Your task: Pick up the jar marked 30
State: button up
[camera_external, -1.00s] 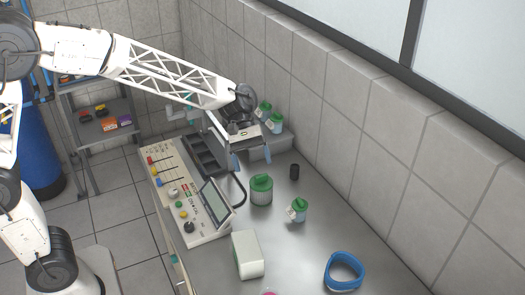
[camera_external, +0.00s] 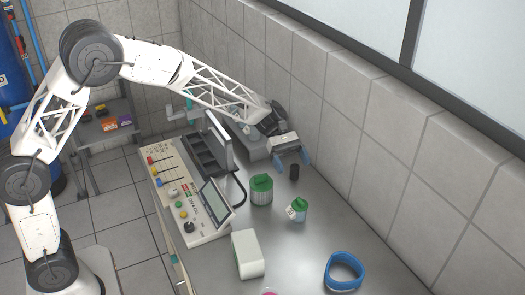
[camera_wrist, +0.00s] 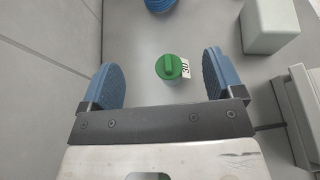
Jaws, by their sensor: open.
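The jar marked 30 (camera_wrist: 172,67) has a green lid and a white label, and stands upright. In the wrist view it appears between my open fingers (camera_wrist: 162,73), with the label at its right. In the external view, a small jar with a green lid and white label (camera_external: 298,211) on the bench matches it. My gripper (camera_external: 291,165) is open and empty above the bench, behind that jar and apart from it.
A larger green-lidded jar (camera_external: 261,190) stands left of the small jar. A white box (camera_external: 247,254), a blue ring (camera_external: 344,271) and a control panel (camera_external: 187,195) are around. The wall bounds the right side.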

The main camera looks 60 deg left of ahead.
jog(key=shift+f, duration=0.1)
send_near(300, 199)
jog(key=x, duration=0.3)
jog(key=shift+s+d+f, duration=0.1)
jog(key=shift+d+f, duration=0.05)
jog(key=shift+d, duration=0.6)
jog(key=shift+d+f, duration=0.3)
jog(key=shift+d, duration=0.2)
jog(key=shift+s, duration=0.1)
jog(key=shift+x, duration=2.5)
jog(key=shift+c, duration=0.2)
jog(key=c, duration=1.2)
